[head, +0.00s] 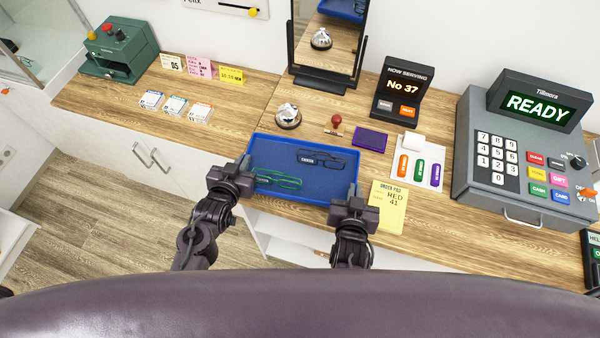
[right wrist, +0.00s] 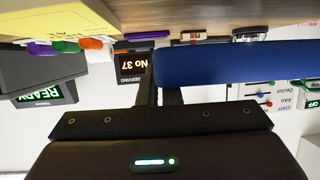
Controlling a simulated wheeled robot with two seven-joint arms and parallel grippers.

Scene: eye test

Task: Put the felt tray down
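The felt tray (head: 318,196) is blue with a raised rim and a dark blue lining. Dark-framed glasses (head: 322,160) and green-framed glasses (head: 278,181) lie in it. My left gripper (head: 243,166) is shut on the tray's left rim, and my right gripper (head: 354,192) is shut on its right rim. In the upside-down right wrist view, the tray's wall (right wrist: 235,62) shows beside my fingers. A gap with counter objects visible through it separates the tray from the counter, so it is held just above it. The fingertips are partly hidden.
The wooden counter (head: 225,125) has a bell (head: 288,116), stamp (head: 335,126) and purple pad (head: 370,138) behind the tray. A yellow order pad (head: 388,207) lies close on the right, with a till (head: 520,150) beyond. Cards (head: 175,105) lie left; bare counter shows between.

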